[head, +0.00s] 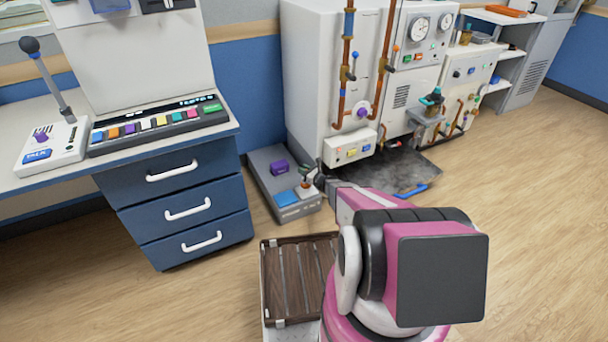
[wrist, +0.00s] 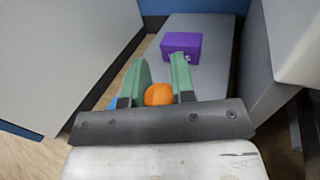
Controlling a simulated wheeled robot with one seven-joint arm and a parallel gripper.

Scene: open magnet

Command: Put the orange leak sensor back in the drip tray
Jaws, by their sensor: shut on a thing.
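My gripper (wrist: 159,80) shows in the wrist view with its two green fingers on either side of the round orange leak sensor (wrist: 159,95), shut on it. The sensor's lower part is hidden behind the gripper's grey front plate. In the head view my gripper (head: 312,184) is small and low over the front end of a grey platform; the sensor is too small there to make out clearly. A dark, flat tray-like surface (head: 400,172), perhaps the drip tray, lies on the floor under the white machine, to the right of my gripper.
The low grey platform (head: 262,165) carries a purple box (head: 279,167) and a blue pad (head: 286,198). A blue drawer cabinet (head: 190,215) stands to the left. The white machine (head: 330,80) with copper pipes stands behind. Wooden floor (head: 530,230) is free at the right.

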